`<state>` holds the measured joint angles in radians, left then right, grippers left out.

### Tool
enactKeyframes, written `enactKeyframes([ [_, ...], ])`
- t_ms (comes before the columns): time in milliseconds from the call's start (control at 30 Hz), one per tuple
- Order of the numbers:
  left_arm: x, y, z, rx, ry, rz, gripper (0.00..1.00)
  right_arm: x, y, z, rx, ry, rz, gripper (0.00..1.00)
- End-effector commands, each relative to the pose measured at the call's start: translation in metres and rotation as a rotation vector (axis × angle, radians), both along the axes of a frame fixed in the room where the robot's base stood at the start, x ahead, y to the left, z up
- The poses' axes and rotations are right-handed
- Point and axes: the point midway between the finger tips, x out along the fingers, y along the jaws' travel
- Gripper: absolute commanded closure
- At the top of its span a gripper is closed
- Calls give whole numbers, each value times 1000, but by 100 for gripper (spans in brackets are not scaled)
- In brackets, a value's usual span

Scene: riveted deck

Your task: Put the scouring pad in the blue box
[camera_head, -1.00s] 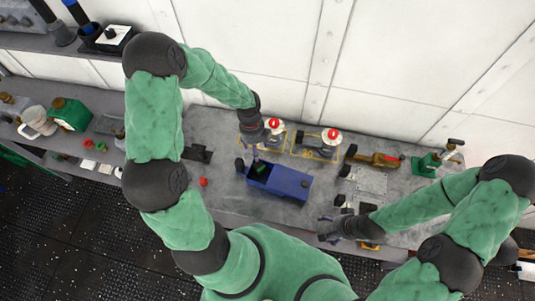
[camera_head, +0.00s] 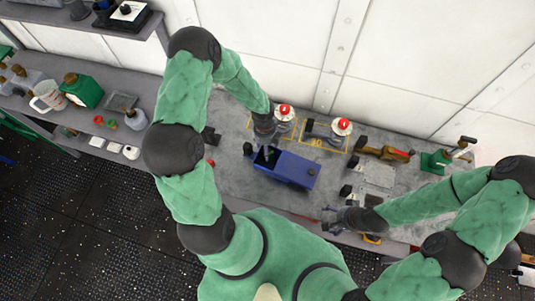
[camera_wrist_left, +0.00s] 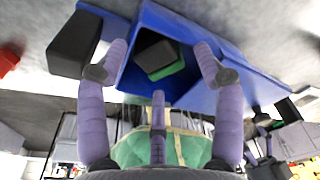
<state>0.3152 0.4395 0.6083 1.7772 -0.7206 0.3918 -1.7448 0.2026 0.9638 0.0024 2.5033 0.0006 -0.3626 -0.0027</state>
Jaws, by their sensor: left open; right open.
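The blue box (camera_head: 296,169) stands on the grey bench in front of my body. In the left wrist view its blue wall (camera_wrist_left: 215,98) surrounds a dark block with a green layer (camera_wrist_left: 160,57), which looks like the scouring pad and lies inside the box. My left gripper (camera_head: 266,150) is over the left end of the box. Its spread purple fingers (camera_wrist_left: 158,75) show in the left wrist view, with nothing held between them. In the head view the pad is hidden by the left gripper. My right gripper (camera_head: 332,217) is open near the bench's front edge, right of the box.
Two red-topped pieces (camera_head: 285,112) (camera_head: 342,126) stand behind the box. A black block (camera_wrist_left: 74,44) is beside the box. A brown tool (camera_head: 383,152) and a green-based device (camera_head: 447,155) lie to the right.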

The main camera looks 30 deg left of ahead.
Motion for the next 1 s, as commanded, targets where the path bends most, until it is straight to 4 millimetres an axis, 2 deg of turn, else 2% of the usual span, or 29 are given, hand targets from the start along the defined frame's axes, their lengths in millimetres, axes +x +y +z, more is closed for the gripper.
enactKeyframes([
  [100,0,-1,-6,-1,-1,0,32,0,0,-1,0,0,0,20],
  [300,0,-1,-6,-1,-1,0,32,0,0,-1,0,0,0,20],
  [333,0,-1,-6,-1,-1,0,38,0,0,-1,0,0,0,20],
  [500,-1,-1,-6,-1,1,0,86,0,0,-1,0,0,0,20],
  [533,-1,-1,-6,-1,1,0,91,0,0,-1,0,0,0,20],
  [1000,-4,-2,-5,-2,8,-3,92,0,0,-1,0,0,0,20],
])
